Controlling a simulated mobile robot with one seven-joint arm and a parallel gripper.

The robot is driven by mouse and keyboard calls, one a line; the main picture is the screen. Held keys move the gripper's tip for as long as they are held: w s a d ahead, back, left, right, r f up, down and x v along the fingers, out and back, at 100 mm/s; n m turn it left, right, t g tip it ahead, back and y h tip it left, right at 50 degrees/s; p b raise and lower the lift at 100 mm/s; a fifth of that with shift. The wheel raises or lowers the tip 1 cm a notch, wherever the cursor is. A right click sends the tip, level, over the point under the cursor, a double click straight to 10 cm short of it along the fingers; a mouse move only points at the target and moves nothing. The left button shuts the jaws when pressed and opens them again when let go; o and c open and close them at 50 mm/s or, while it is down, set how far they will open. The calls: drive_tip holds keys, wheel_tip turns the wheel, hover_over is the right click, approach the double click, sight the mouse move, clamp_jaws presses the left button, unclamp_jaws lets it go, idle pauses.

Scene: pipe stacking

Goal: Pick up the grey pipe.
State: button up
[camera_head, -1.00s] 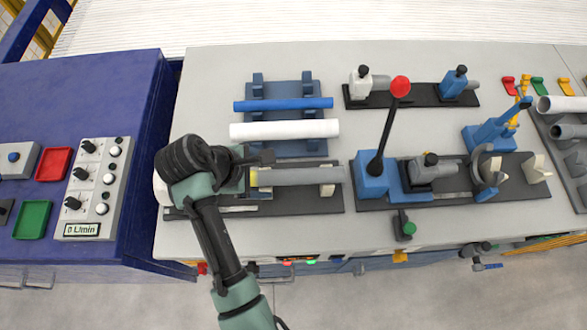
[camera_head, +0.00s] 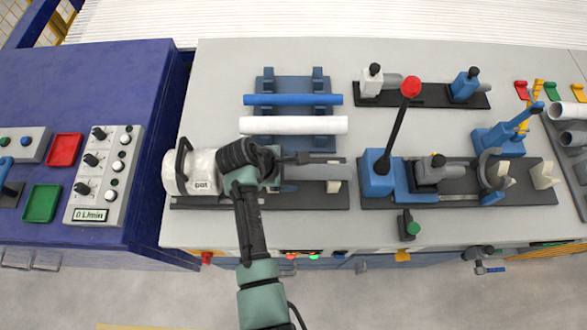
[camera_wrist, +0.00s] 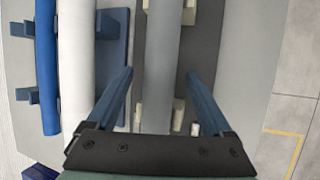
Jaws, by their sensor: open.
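The grey pipe (camera_head: 305,172) lies on the dark base right of a white machine (camera_head: 190,172); my gripper hides part of it. In the wrist view the grey pipe (camera_wrist: 160,60) runs lengthwise between the two fingers, with a gap on each side. Cream blocks (camera_wrist: 178,114) show beside it. My gripper (camera_head: 312,164) is over the pipe's length, open and empty; in the wrist view its fingertips (camera_wrist: 159,74) stand on either side of the pipe. The pipe's height relative to the fingertips is hard to tell.
A blue pipe (camera_head: 292,100) and a white pipe (camera_head: 293,125) lie on a blue rack (camera_head: 292,83) behind my gripper. A fixture with a tall red-knobbed lever (camera_head: 411,87) stands close on the right. A control panel (camera_head: 103,175) is on the blue bench at left.

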clamp_jaws()
idle(0.3)
